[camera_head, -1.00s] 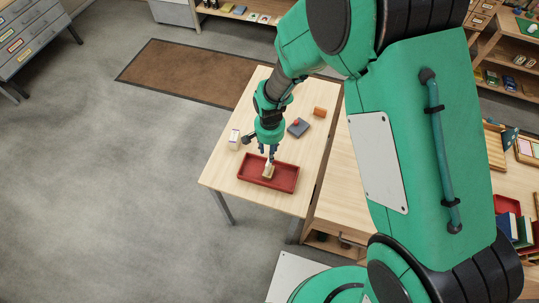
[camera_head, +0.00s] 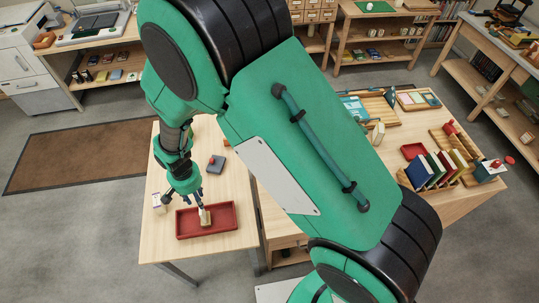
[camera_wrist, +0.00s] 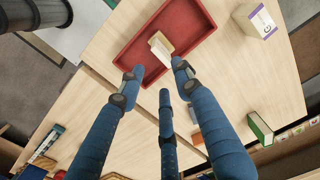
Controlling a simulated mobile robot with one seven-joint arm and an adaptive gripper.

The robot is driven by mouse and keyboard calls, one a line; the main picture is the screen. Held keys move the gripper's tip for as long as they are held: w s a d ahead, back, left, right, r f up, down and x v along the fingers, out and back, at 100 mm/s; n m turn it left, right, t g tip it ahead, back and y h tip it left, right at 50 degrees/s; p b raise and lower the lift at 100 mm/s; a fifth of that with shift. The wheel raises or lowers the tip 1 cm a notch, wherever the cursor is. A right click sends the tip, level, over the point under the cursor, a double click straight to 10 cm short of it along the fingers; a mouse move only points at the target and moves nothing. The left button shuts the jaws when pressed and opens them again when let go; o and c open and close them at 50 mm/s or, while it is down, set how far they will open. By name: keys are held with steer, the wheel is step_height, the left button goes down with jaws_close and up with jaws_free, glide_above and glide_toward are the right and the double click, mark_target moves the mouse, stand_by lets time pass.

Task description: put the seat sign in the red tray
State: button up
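The seat sign (camera_head: 206,218), a small pale piece with a wooden base, is in the red tray (camera_head: 222,229) on the light wooden table. In the wrist view the sign (camera_wrist: 161,45) lies inside the tray (camera_wrist: 128,58), near its middle and beside one wall. My gripper (camera_head: 201,206) points down just above it. In the wrist view my gripper's fingers (camera_wrist: 158,76) are spread wider than the sign, with gaps between them and it; the gripper looks open. The sign's far side is hidden.
A white box with a purple mark (camera_wrist: 258,20) stands beside the tray. A dark blue-grey item (camera_head: 216,164) with a red knob lies farther back on the table. A second table at right holds books (camera_head: 437,168) and trays.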

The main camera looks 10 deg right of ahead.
steer(key=w+d+r+t+y, duration=0.1)
steer(key=d+r, duration=0.9)
steer(key=r, duration=0.4)
steer(key=w+d+r+t, duration=0.1)
steer(key=d+r+t, duration=0.1)
steer(key=d+r, duration=1)
steer(key=s+d+r+t+h, duration=0.1)
steer(key=s+d+r+t, duration=0.1)
steer(key=s+d+r, duration=1.4)
steer(key=shift+s+d+t, duration=0.25)
steer(key=shift+s+t, duration=0.05)
steer(key=shift+s, duration=0.75)
step_height(320, 180, down, 14)
steer(key=b, duration=1.4)
steer(key=shift+r, duration=0.2)
